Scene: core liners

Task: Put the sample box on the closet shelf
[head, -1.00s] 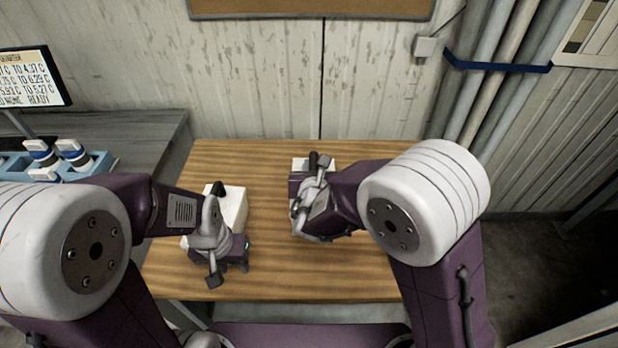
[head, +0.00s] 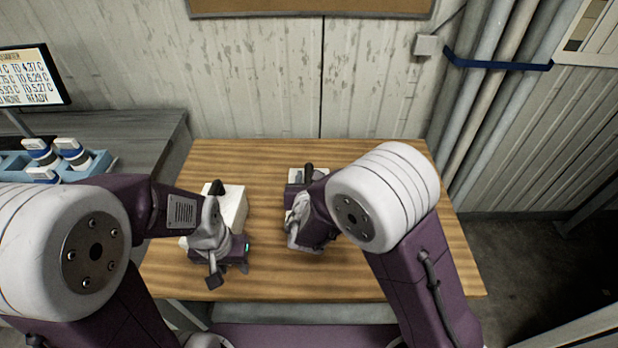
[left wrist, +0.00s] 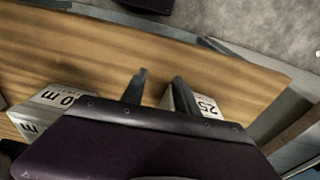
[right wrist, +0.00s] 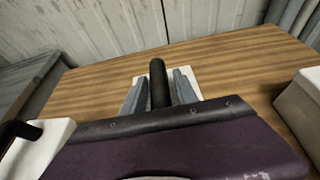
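Two white boxes with black handles show on the wooden table; I cannot tell for sure which is the sample box. One box (head: 236,207) is beside my left gripper (head: 230,272). The other box (head: 295,176) is largely hidden behind my right gripper (head: 303,190). In the right wrist view, my right gripper (right wrist: 158,90) has its fingers apart on either side of an upright black handle (right wrist: 158,72), with gaps visible. In the left wrist view, my left gripper (left wrist: 160,88) is open, and printed white surfaces (left wrist: 62,97) show below it. No closet shelf is recognisable.
The table (head: 385,275) is bare on its right side and at the back. A grey counter (head: 150,135) at left holds a blue rack (head: 100,163) with white-and-blue containers and a monitor (head: 35,78). Pipes (head: 490,90) run down the wall at right.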

